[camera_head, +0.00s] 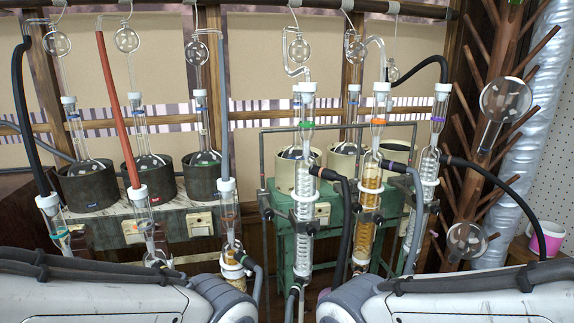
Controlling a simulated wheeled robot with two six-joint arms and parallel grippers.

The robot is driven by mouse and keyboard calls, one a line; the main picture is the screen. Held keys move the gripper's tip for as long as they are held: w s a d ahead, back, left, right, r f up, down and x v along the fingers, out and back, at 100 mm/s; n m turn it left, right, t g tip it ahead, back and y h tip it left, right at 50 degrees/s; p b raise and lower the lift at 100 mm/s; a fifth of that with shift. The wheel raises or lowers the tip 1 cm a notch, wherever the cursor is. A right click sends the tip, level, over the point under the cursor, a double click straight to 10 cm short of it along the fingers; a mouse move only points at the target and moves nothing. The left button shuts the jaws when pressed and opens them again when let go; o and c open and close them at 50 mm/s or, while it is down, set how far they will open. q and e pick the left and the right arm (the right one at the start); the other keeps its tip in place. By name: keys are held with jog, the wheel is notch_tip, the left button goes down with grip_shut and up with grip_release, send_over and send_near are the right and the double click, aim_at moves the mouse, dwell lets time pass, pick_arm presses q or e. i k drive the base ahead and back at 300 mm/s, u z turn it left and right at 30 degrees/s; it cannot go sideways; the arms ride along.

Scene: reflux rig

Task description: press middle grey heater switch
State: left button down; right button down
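Three dark grey heaters stand in a row on a pale-topped bench at the left: a left one (88,186), a middle one (150,179) and a right one (203,176). Each has a glass flask in it. Cream switch plates show on the bench front below, one (132,231) near the middle heater and one (200,221) below the right heater. I cannot tell the position of either switch. Glass condensers and hoses partly cover the bench front. My two arms enter at the bottom left and bottom right; neither gripper shows.
A green stand (283,245) carries cream heaters (342,163) behind several upright condensers (306,190). A red hose (116,110) and a black hose (27,125) hang before the grey heaters. A wooden peg rack (490,120) and a pink cup (546,240) are at right.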

aim_at(134, 238)
jog(key=u, duration=0.7)
